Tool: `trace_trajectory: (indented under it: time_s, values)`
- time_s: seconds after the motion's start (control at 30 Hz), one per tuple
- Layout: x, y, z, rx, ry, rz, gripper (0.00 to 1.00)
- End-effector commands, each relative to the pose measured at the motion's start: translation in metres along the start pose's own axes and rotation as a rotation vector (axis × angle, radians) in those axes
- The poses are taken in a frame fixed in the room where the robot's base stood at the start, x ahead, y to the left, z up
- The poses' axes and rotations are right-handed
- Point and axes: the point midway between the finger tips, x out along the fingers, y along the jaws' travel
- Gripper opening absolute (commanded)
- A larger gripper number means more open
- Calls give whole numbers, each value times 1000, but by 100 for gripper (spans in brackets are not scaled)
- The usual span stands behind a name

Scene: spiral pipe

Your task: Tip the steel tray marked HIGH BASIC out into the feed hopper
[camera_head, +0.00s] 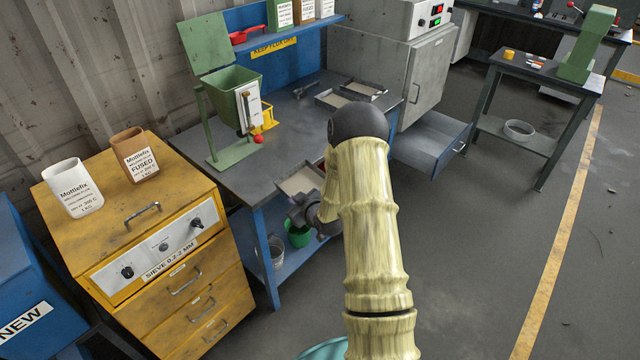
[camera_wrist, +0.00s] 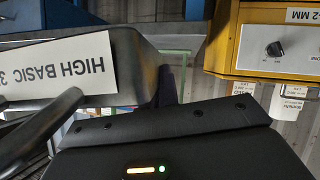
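The steel tray (camera_head: 302,180) with pale contents is at the front edge of the dark bench; I cannot tell whether it rests or is lifted. In the wrist view its label HIGH BASIC (camera_wrist: 60,68) is upside down, close to the camera. A grey bar (camera_wrist: 42,128) runs in front of the label. My gripper (camera_head: 303,212) is at the tray's near side, partly behind my forearm. Its fingers do not show clearly. The green feed hopper (camera_head: 236,95) stands on the bench behind and left of the tray, its lid (camera_head: 207,45) raised.
Two more trays (camera_head: 332,100) (camera_head: 363,88) lie at the back of the bench. A yellow sieve cabinet (camera_head: 150,215) stands left, with two Mottlefix containers (camera_head: 75,190) (camera_head: 136,155) on top. An open blue drawer (camera_head: 428,142) juts out at right. Buckets (camera_head: 298,233) sit below the bench.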

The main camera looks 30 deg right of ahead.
Motion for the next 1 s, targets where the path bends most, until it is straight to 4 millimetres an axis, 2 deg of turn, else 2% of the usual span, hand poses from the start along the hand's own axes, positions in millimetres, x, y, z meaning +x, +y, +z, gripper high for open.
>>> trace_trajectory:
  time_s: [0.03,0.2,0.3,0.4,0.53,1.0]
  values:
    - [-2,-24,2,3,-3,1,0]
    - [-20,-84,20,27,-20,45,0]
    - [-36,-109,31,39,-27,74,0]
    - [-50,-125,38,49,-30,93,0]
    - [-58,-131,42,53,-28,106,0]
    - [-58,-130,42,55,-27,108,0]
